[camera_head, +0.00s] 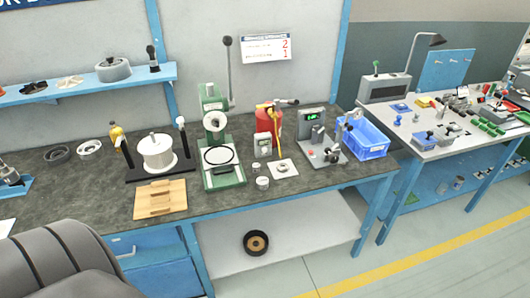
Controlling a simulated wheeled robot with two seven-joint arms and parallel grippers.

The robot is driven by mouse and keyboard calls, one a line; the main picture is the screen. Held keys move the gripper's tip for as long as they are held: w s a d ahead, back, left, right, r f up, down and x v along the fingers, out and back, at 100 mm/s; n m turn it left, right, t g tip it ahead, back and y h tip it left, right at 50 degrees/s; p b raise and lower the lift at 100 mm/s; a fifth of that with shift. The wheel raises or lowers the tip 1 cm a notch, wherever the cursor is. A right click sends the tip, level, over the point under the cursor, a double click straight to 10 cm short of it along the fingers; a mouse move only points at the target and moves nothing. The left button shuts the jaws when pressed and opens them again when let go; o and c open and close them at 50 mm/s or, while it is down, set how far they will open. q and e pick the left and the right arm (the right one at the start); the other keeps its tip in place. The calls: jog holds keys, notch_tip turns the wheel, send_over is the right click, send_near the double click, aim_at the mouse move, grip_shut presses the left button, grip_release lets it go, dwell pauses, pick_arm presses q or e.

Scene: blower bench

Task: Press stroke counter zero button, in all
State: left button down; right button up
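A grey bench device (313,130) with a small lit green display (313,117) stands at the right part of the dark bench, left of the blue crate. A small light-grey box (262,144) stands between the green lever press (220,150) and the red cylinder. I cannot tell for sure which of these is the stroke counter. The zero button is too small to make out on either, and the display's digits are hard to read. Neither of my grippers shows in the head view.
A red cylinder (275,122), blue crate (366,139), white spool (157,152) on a black stand and wooden board (160,199) stand on the bench (218,207). A second bench (431,152) with many parts is at right.

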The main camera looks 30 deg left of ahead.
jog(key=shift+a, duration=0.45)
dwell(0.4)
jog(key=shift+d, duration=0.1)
